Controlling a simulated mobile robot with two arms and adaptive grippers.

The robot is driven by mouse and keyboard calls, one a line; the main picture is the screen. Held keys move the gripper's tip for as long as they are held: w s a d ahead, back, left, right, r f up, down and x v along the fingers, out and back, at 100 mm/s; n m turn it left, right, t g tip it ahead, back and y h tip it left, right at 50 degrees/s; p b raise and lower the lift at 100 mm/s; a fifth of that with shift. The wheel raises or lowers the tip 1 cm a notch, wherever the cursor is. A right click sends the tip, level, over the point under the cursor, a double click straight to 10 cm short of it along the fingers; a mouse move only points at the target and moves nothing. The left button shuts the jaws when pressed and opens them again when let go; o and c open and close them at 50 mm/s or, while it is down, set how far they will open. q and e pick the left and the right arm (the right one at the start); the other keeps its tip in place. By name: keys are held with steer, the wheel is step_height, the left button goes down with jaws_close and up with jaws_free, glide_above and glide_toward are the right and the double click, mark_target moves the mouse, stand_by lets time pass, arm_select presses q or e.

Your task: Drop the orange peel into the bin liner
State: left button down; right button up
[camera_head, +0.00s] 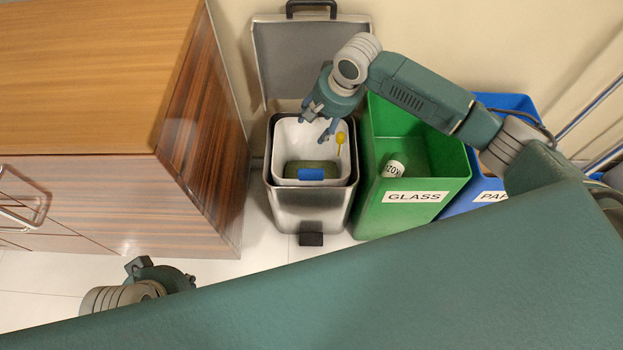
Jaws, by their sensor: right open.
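The bin liner (288,140) is a white tub inside the grey metal pedal bin (287,215), whose lid (292,55) stands open against the wall. My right gripper (314,131) is open and empty above the liner's back part, fingers pointing down. A small yellow piece (340,138) shows at the liner's right side, just right of the gripper and apart from it. I cannot tell whether it is the orange peel; nothing else looks like peel. A blue item (311,173) and something green lie in the liner. My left gripper (160,272) is at lower left, its fingers unclear.
A green GLASS bin (415,215) with a white container (394,169) inside stands right of the pedal bin. A blue bin (467,203) stands beyond it. A wooden cabinet (80,70) fills the left. My own arm covers the lower right.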

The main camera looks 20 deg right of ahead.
steer(key=v, duration=1.2)
steer(key=shift+a, duration=0.1)
